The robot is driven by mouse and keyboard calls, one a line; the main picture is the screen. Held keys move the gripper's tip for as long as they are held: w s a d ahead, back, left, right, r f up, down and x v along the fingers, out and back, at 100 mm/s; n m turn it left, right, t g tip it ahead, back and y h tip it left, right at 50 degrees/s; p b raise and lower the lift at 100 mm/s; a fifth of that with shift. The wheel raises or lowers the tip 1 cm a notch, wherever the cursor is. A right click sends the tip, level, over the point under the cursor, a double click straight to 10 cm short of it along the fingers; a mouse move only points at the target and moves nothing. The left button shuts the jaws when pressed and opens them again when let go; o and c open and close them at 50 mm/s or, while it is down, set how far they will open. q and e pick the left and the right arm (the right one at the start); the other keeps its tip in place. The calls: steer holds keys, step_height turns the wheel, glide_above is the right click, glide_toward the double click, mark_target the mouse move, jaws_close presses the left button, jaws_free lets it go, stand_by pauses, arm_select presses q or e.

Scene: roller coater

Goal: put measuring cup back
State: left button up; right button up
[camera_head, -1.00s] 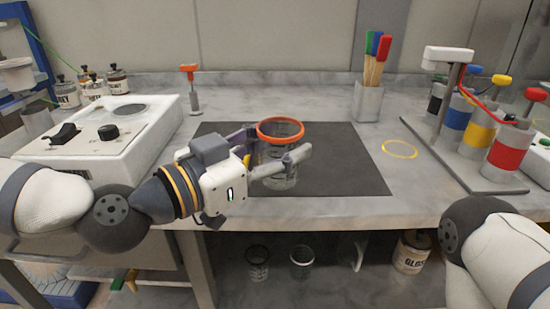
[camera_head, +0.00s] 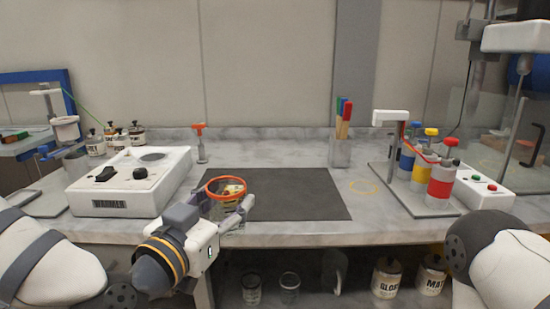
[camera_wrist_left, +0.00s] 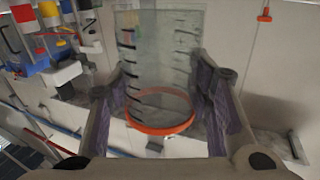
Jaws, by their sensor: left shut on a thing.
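The measuring cup (camera_head: 226,189) is clear with dark graduation marks and an orange rim. My left gripper (camera_head: 228,208) is shut on it at the front left edge of the dark mat, and the cup looks upright. The left wrist view shows the cup (camera_wrist_left: 160,50) between the two purple-padded fingers, with its orange rim low in the picture. Whether the cup's base touches anything is hidden by the gripper. My right arm shows at the lower right of the head view, but its gripper is out of the picture.
A dark mat (camera_head: 290,192) lies empty on the counter. A white warmer (camera_head: 130,181) stands left, and a rack with coloured cans (camera_head: 440,180) stands right. Clear cups (camera_head: 289,287) and paint cans (camera_head: 387,278) sit on the shelf below.

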arm_select(q)
steer(key=s+a+f+n+t+y, duration=0.1)
steer(key=a+f+n+y, duration=0.15)
steer(key=a, duration=0.25)
steer(key=s+a+f+n+y, duration=0.1)
steer(key=s+a+n+y, duration=0.1)
steer(key=a+y, duration=0.25)
steer(key=w+d+r+m+h, duration=0.1)
steer(key=d+h, duration=0.1)
steer(key=d, duration=0.1)
steer(key=w+d+r+m+h, duration=0.1)
steer(key=d+r+m+h, duration=0.1)
steer(key=d+h, duration=0.1)
steer(key=w+d+r+m+g+h, duration=0.1)
steer(key=d+m+h, duration=0.1)
steer(key=d+h, duration=0.1)
steer(key=shift+d+r, duration=0.25)
steer(key=shift+d, duration=0.55)
steer(key=s+d+r+m+g+h, duration=0.1)
steer(key=d+r+m+g+h, duration=0.3)
steer(key=d, duration=0.5)
steer(key=shift+s+d+r+m+g+h, duration=0.25)
steer(key=shift+r+m+g+h, duration=0.2)
steer(key=shift+r+h, duration=0.45)
steer(key=shift+f, duration=0.2)
